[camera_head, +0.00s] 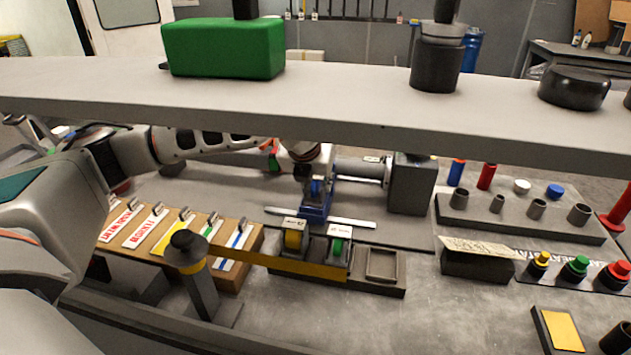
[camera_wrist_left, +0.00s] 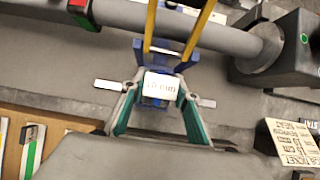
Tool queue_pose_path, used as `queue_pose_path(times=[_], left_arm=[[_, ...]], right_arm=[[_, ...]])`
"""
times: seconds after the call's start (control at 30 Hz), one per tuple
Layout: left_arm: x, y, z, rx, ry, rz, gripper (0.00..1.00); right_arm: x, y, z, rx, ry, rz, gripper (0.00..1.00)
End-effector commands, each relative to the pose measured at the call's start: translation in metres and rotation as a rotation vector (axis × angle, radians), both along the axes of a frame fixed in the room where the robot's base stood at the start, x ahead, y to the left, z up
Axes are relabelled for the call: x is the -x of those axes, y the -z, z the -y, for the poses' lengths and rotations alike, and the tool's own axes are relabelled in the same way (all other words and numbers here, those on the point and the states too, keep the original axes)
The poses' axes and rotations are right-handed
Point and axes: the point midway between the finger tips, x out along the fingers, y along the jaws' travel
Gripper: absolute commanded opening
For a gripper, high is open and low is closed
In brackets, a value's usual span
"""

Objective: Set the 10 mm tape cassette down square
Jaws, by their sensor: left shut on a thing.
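The 10 mm tape cassette (camera_wrist_left: 160,87) is blue with a white label, held between the green-padded fingers of my left gripper (camera_wrist_left: 157,98). In the head view my left gripper (camera_head: 314,182) points down at the middle of the bench, beside blue parts that it partly hides. A blue piece with two yellow bars (camera_wrist_left: 165,52) is just beyond the cassette in the wrist view. A white strip (camera_wrist_left: 205,102) shows on both sides of the gripper. I cannot tell whether the cassette touches the surface below. My right gripper is not in view.
A dark holder (camera_head: 392,288) in front carries a yellow cassette (camera_head: 292,238) and a green cassette (camera_head: 338,248); its right recess (camera_head: 381,264) is empty. A grey cylinder with a motor box (camera_head: 410,185) is close on the right. A shelf (camera_head: 330,118) with a green box crosses above.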

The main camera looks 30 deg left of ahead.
Motion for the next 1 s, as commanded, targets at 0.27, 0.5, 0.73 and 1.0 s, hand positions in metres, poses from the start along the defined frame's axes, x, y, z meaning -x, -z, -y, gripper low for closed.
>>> queue_pose_path(times=[0.27,0.5,0.73,1.0], left_arm=[[-0.0001,0.0022,0.0000,0.000,0.000,0.001,0.38],[0.0000,0.0021,-0.0001,0.000,0.000,0.000,0.49],[0.0002,0.0025,0.0000,0.000,0.000,-0.001,0.66],[0.0001,0.0017,-0.0001,0.000,0.000,0.000,0.66]], right_arm=[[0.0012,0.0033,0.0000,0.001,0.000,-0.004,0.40],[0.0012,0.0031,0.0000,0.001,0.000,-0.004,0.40],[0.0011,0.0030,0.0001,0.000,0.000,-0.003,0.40],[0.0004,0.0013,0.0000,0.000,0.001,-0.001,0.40]])
